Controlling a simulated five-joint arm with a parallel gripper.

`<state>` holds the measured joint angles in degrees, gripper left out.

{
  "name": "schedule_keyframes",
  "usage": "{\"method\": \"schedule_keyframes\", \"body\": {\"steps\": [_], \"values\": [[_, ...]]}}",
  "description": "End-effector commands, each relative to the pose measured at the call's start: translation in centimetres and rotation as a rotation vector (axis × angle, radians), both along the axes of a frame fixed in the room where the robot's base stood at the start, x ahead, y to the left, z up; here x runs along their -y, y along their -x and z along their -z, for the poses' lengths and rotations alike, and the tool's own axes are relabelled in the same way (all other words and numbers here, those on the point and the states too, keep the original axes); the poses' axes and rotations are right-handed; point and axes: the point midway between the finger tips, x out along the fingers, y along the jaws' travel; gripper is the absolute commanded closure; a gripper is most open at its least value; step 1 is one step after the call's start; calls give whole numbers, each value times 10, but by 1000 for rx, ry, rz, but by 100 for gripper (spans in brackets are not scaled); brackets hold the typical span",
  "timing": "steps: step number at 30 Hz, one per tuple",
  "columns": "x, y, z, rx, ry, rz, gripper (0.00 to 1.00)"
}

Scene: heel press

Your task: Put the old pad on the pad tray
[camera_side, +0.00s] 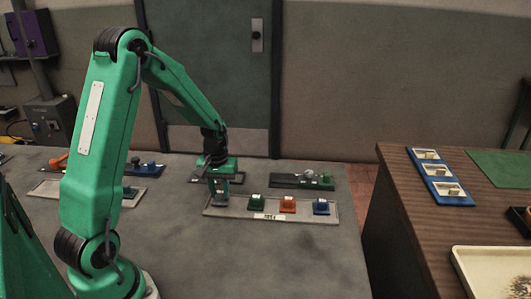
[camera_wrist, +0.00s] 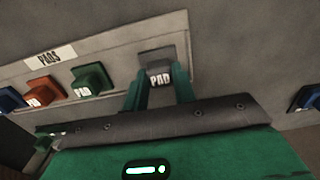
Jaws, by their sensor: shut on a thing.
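The old pad (camera_wrist: 157,60) is a grey block with a white PAD label. In the wrist view it sits between the two green fingers of my gripper (camera_wrist: 160,82), which are shut on it. The pad tray (camera_side: 240,212) is a long, pale, shallow tray with a PADS label. In the side view my gripper (camera_side: 218,190) points down over the left end of this tray, with the grey pad low between its fingers. I cannot tell whether the pad touches the tray floor.
A green pad (camera_side: 256,202), an orange-red pad (camera_side: 287,205) and a blue pad (camera_side: 321,207) stand in a row on the tray, right of my gripper. A dark plate with a fitting (camera_side: 302,181) lies behind. The front of the grey table is clear.

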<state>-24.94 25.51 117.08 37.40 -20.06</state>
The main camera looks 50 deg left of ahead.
Motion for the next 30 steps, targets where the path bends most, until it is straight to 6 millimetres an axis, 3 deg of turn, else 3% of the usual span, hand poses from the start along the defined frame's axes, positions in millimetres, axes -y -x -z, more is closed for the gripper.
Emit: {"method": "schedule_keyframes", "body": {"steps": [24,25,28,30], "values": [[0,0,7,-1,1,0,96],[0,0,7,0,0,0,70],[0,0,7,0,0,0,50],[0,0,7,0,0,0,48]]}}
